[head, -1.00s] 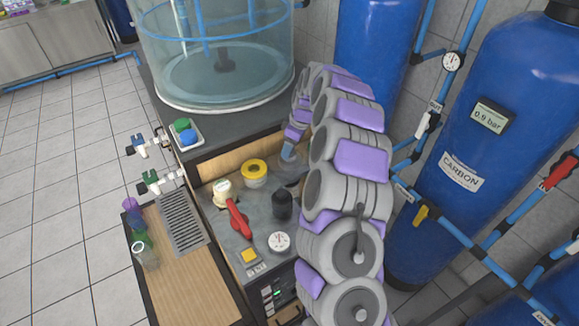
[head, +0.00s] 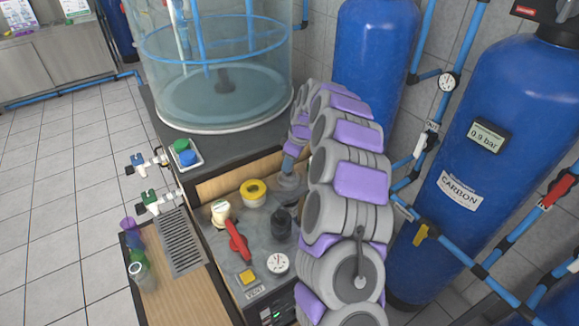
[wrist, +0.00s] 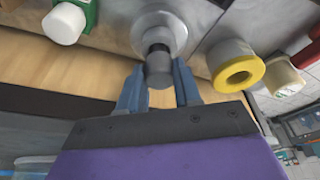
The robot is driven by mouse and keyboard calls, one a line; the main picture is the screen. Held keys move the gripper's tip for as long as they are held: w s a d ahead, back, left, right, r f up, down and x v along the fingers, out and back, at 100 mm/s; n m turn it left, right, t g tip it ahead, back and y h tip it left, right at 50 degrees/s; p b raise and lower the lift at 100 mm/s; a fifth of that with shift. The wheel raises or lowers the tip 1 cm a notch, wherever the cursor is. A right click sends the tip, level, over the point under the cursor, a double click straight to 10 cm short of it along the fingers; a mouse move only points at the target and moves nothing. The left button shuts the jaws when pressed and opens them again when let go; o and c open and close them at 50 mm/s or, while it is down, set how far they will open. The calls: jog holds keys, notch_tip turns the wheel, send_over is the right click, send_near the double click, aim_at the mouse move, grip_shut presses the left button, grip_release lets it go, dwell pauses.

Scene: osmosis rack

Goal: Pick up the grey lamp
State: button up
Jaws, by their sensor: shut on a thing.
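The grey lamp (wrist: 159,70) is a short dark grey cylinder in front of a round, pale grey base (wrist: 178,30) on the panel, in the wrist view. My gripper (wrist: 159,78) has its two blue-grey fingers on either side of the cylinder and is shut on it. In the head view my gripper (head: 290,165) reaches down at the back right of the grey panel, over the round grey base (head: 291,187). My arm partly covers that spot, and the lamp itself is hard to make out there.
A yellow ring (head: 253,193), a black knob (head: 281,223), a red lever (head: 237,240), a cream knob (head: 221,212) and a gauge (head: 277,263) crowd the panel. A clear tank (head: 215,60) stands behind. Blue cylinders (head: 470,130) and pipes stand close on the right.

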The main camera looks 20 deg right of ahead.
notch_tip(320, 180, up, 26)
jog(key=p, duration=0.5)
jog(key=shift+r, duration=0.2)
dwell(0.4)
